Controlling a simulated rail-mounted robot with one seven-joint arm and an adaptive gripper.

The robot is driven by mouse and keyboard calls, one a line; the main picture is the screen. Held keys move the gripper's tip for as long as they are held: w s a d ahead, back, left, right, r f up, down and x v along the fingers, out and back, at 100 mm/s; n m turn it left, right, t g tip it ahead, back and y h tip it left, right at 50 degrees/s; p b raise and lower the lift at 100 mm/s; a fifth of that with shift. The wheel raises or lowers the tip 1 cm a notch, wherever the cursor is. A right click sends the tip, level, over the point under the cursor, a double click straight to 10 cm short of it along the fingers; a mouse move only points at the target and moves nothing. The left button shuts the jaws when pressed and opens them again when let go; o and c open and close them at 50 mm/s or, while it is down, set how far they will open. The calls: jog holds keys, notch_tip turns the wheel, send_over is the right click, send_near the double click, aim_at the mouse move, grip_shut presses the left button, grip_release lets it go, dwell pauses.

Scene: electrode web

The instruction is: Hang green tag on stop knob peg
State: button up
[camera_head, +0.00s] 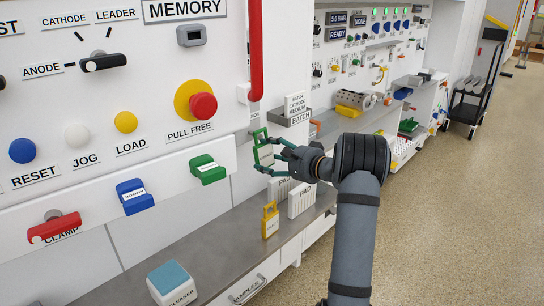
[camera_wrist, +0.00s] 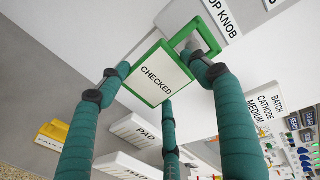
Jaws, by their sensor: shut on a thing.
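The green tag (camera_head: 263,149) has a white face and a green rim and handle loop. In the wrist view, the tag (camera_wrist: 158,74) reads CHECKED and sits tilted among my fingers. My gripper (camera_head: 275,158) is shut on the green tag and holds it in the air near the white panel, above the grey ledge. The gripper's fingers (camera_wrist: 160,82) touch the tag's sides, and one dark fingertip lies across its loop. A label ending OP KNOB (camera_wrist: 220,18) shows close beyond the loop. I cannot make out the stop knob peg for certain in either view.
A yellow tag (camera_head: 270,222) and white PAD blocks (camera_head: 301,199) stand on the grey ledge (camera_head: 212,240) below. A BATCH holder (camera_head: 290,116) is behind my gripper. A red vertical bar (camera_head: 256,50) is above left.

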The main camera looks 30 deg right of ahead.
aim_at(265, 158)
jog(key=shift+w+a, duration=0.4)
jog(key=shift+a, duration=0.2)
jog(key=o, duration=1.4)
jog(key=shift+o, duration=1.3)
jog(key=shift+w+a+f, duration=0.1)
jog(key=shift+w+f, duration=0.45)
jog(key=shift+f, duration=0.05)
jog(key=shift+o, duration=1.6)
jog(key=shift+w+f, duration=0.15)
jog(key=shift+f, duration=0.05)
jog(key=shift+s+d+r, duration=0.2)
jog(key=shift+s+d, duration=0.1)
jog(key=shift+d, duration=0.1)
jog(key=v, duration=1.1)
jog(key=shift+s+r, duration=0.25)
jog(key=shift+s, duration=0.05)
jog(key=shift+d, duration=0.1)
